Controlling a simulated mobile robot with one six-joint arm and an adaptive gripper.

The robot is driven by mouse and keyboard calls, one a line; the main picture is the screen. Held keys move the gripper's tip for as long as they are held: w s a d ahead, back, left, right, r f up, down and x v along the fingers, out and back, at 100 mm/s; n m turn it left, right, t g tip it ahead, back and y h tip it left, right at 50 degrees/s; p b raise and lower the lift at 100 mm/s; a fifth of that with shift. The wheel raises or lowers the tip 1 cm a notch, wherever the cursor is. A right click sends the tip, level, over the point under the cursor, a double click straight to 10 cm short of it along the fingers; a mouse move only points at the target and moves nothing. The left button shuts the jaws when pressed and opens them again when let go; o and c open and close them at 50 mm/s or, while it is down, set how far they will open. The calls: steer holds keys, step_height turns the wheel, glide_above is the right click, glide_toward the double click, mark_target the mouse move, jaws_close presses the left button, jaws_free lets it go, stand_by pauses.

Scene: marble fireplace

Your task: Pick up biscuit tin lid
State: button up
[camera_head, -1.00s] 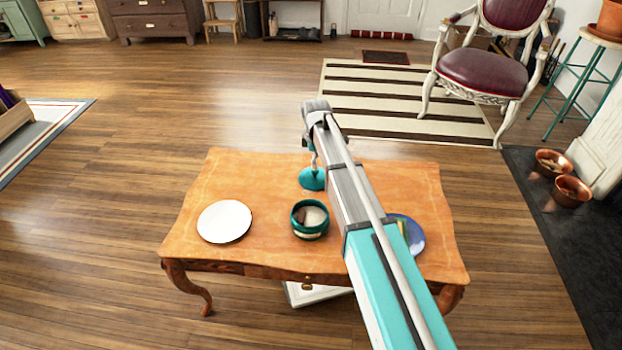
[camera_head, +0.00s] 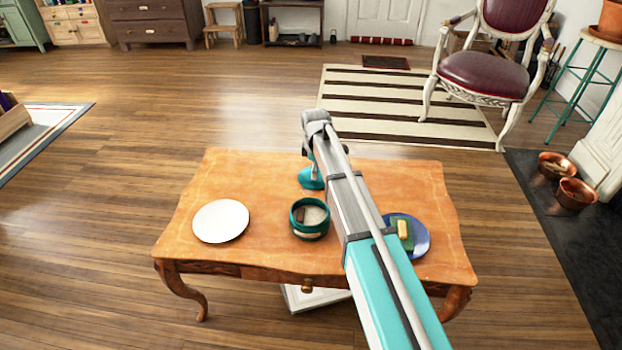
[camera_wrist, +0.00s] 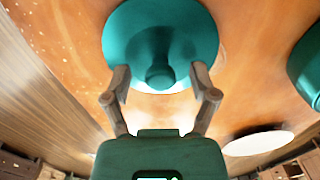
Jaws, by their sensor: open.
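The biscuit tin lid (camera_head: 311,180) is a round teal disc with a knob on top. It lies on the orange-brown wooden table (camera_head: 255,180), behind the open teal tin (camera_head: 310,228). In the wrist view the lid (camera_wrist: 125,35) fills the top middle, its knob pointing towards my gripper (camera_wrist: 160,82). My gripper is open and empty, with one finger on each side of the knob's line. Whether the fingertips are level with the knob is hard to tell. In the head view my arm hides part of the table's right side.
A white plate (camera_head: 220,221) lies on the left of the table. A blue plate (camera_head: 420,236) with a green and yellow item lies on the right, partly behind my arm. The tin edge (camera_wrist: 308,65) shows at right in the wrist view.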

steer(key=shift+c, duration=0.2)
jaws_close()
stand_by(0.4)
steer(key=shift+r, duration=0.15)
step_height(320, 180, up, 3)
steer(key=p, duration=0.3)
steer(key=s+d+r+p, duration=0.6)
steer(key=s+r+p, duration=0.3)
steer(key=s, duration=0.3)
steer(key=shift+s+r+p, duration=0.3)
steer(key=shift+r+p, duration=0.05)
steer(key=shift+p, duration=0.15)
steer(key=shift+d, duration=0.1)
stand_by(0.3)
